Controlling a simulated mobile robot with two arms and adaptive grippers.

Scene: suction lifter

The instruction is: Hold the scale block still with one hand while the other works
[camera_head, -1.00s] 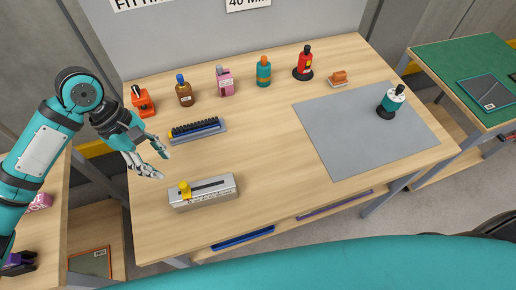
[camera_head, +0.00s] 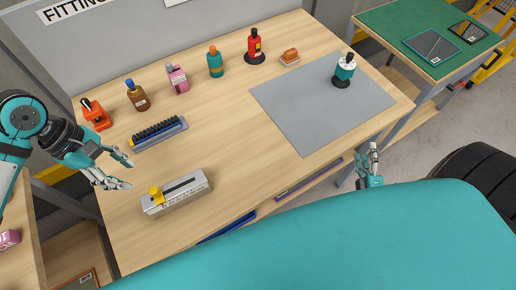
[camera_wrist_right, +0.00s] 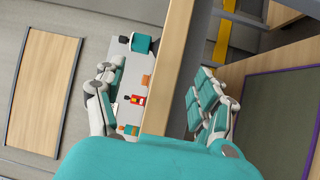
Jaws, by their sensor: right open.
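The scale block (camera_head: 185,196) is a grey bar with a dark slot, a printed scale on its front and a yellow slider (camera_head: 155,194) at its left end. It lies near the front left edge of the wooden table. My left gripper (camera_head: 129,174) is open and empty, above the table just left of and behind the block, not touching it. My right gripper (camera_head: 373,152) is beyond the table's front right edge, far from the block. The right wrist view shows its fingers (camera_wrist_right: 158,96) spread apart, with the table edge in the background between them.
A blue-black brush-like rack (camera_head: 159,133) lies behind the block. Several bottles, including a red one (camera_head: 255,48), line the back. A teal-black device (camera_head: 344,71) stands on a grey mat (camera_head: 318,110). Bare wood lies right of the block. A green table (camera_head: 410,40) stands right.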

